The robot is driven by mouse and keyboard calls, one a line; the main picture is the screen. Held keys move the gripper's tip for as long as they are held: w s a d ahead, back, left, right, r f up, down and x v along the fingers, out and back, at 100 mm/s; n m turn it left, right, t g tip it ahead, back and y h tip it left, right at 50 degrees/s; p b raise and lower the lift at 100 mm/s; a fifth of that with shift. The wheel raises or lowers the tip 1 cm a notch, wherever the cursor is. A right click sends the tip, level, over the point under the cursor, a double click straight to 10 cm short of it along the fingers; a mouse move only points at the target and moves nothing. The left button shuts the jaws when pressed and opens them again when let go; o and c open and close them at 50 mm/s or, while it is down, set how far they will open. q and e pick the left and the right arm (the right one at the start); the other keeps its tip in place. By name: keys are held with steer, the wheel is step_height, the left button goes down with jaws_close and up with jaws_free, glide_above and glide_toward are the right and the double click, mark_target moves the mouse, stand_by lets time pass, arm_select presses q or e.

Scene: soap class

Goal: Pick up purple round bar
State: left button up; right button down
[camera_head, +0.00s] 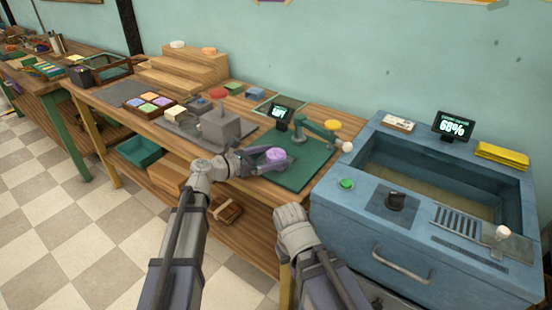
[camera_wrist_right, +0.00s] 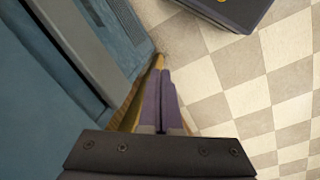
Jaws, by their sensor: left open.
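The purple round bar (camera_head: 275,154) is on the left part of the dark green mat (camera_head: 300,172) on the wooden table. My left gripper (camera_head: 272,162) reaches in from the left with its jaws open at the bar. Its fingers partly overlap the bar's lower edge in the head view; whether they touch it I cannot tell. My right gripper (camera_wrist_right: 163,102) shows in the right wrist view with its two fingers together and nothing between them. It points down over the floor near the blue sink unit.
A green-armed device (camera_head: 312,130) and a small display (camera_head: 281,115) stand behind the bar. A grey block fixture (camera_head: 220,126) is to its left, beside a tray of coloured bars (camera_head: 148,104). The blue sink unit (camera_head: 330,205) adjoins the table on the right.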

arm_select(q)
steer(key=shift+c, duration=0.2)
steer(key=c, duration=1.3)
steer(key=shift+o, duration=0.2)
steer(key=shift+r, duration=0.1)
